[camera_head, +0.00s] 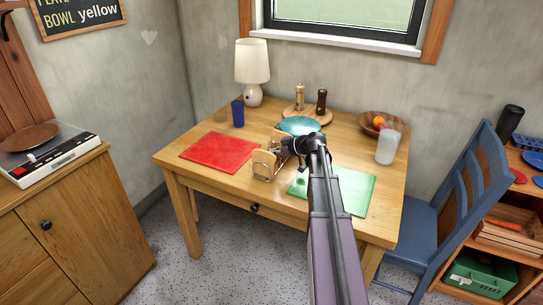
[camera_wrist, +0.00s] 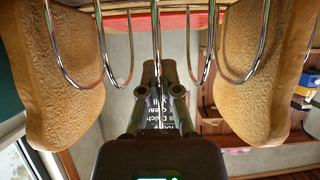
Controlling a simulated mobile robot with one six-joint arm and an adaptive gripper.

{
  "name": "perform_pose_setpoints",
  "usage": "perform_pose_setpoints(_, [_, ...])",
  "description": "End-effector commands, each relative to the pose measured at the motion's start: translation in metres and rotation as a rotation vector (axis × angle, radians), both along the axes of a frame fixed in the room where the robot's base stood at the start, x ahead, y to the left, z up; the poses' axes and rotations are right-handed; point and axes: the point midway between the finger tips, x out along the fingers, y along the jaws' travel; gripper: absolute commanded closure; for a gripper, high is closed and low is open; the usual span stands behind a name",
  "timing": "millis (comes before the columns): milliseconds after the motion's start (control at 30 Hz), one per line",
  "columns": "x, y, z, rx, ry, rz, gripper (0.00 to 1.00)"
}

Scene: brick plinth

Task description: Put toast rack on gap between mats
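The toast rack (camera_head: 267,166), a wire rack holding slices of toast, is over the wooden strip between the red mat (camera_head: 219,152) and the green mat (camera_head: 345,190). I cannot tell whether its base touches the table. In the wrist view, its wire loops (camera_wrist: 104,62) fill the upper part, with a toast slice on either side. My gripper (camera_wrist: 160,72) comes at the rack from the right in the head view, and its fingers are close together on the rack's middle wire. My arm hides part of the green mat.
A blue cup (camera_head: 238,114), a white lamp (camera_head: 252,64), two mills on a board, a fruit bowl (camera_head: 380,125) and a clear tumbler (camera_head: 387,148) stand further back. A blue chair (camera_head: 440,215) is at the right.

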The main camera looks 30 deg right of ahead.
Motion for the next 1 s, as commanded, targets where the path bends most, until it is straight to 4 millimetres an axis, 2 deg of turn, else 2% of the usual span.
perform_pose_setpoints(400, [0.0000, -0.0001, -0.0035, 0.001, -0.001, 0.000, 1.00])
perform_pose_setpoints(433, [0.0000, -0.0002, -0.0023, 0.000, 0.000, 0.000, 0.87])
perform_pose_setpoints(533, [-0.0001, -0.0001, -0.0021, 0.000, 0.000, 0.000, 0.57])
perform_pose_setpoints(1000, [0.0000, 0.0000, 0.0015, 0.000, 0.000, 0.000, 0.57])
